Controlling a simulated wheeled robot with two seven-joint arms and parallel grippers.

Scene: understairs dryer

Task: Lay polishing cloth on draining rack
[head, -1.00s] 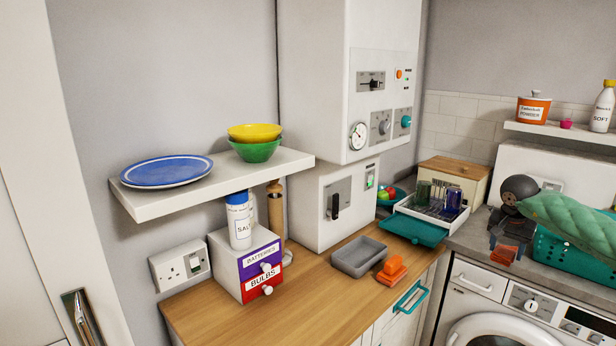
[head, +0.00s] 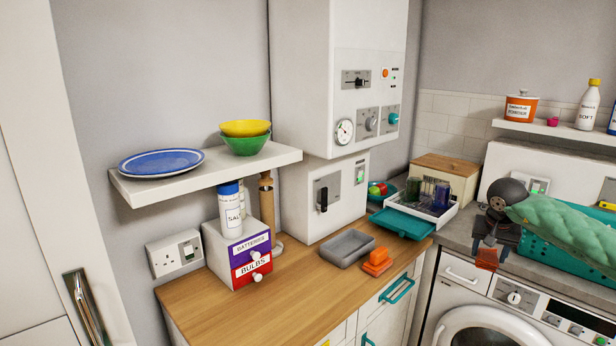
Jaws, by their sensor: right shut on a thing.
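My right gripper (head: 487,248) is shut on a small orange-red cloth (head: 486,259), which I take for the polishing cloth. The cloth hangs below the dark fingers in front of the right-hand counter, above the washing machine's front. The draining rack (head: 450,214) is white and stands at the back corner of the counter, left of and beyond the gripper. Two glasses, one green and one blue, stand in it. A teal tray (head: 402,223) juts from its front left side. The gripper and cloth are apart from the rack. My left gripper is not in view.
A teal basket (head: 545,252) with a green quilted item (head: 560,225) is right of the gripper. A grey tray (head: 347,250) and an orange object (head: 377,262) sit on the wooden counter (head: 230,310). A wooden-lidded box (head: 445,168) stands behind the rack.

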